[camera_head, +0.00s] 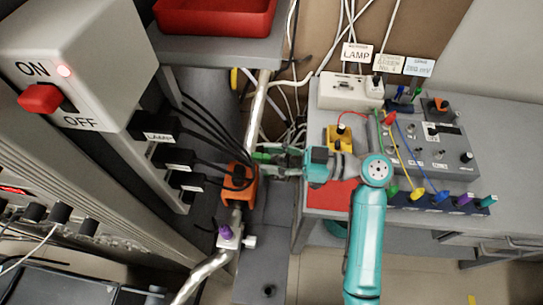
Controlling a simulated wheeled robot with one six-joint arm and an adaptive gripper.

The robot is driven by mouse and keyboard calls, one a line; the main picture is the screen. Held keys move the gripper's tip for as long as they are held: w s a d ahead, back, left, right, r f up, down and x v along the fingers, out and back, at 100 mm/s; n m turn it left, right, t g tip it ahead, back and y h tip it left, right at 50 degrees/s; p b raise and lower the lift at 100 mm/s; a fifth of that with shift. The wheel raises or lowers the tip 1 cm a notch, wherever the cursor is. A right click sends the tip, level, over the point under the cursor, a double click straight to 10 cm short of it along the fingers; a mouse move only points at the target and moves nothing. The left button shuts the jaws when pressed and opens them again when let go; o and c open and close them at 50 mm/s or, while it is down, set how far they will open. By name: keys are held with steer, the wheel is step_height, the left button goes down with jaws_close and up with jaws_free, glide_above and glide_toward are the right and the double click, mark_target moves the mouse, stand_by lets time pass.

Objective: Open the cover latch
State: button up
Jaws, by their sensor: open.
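My teal arm reaches in from the lower right, and my gripper (262,163) points left. It is open beside an orange block (240,184) on the metal pipe (257,110). The fingertips are close to the block's upper right side; I cannot tell whether they touch it. The block has a dark round opening or part on its face. I cannot make out for certain which part is the cover latch.
A grey box with a red ON/OFF switch (40,98) stands at the left. A purple-knobbed fitting (228,236) sits lower on the pipe. A bench with a control panel (455,145) and coloured wires is at the right.

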steer(key=shift+a, duration=0.2)
jaws_close()
steer(key=shift+d, duration=0.1)
steer(key=shift+d+f+y, duration=0.25)
steer(key=shift+d+y, duration=0.25)
steer(key=shift+y, duration=0.5)
steer(key=shift+d+f+y, duration=0.2)
steer(key=shift+d+y, duration=0.25)
steer(key=shift+y, duration=0.55)
steer(key=shift+d+f+y, duration=0.25)
steer(key=shift+d+y, duration=0.25)
steer(key=shift+y, duration=0.5)
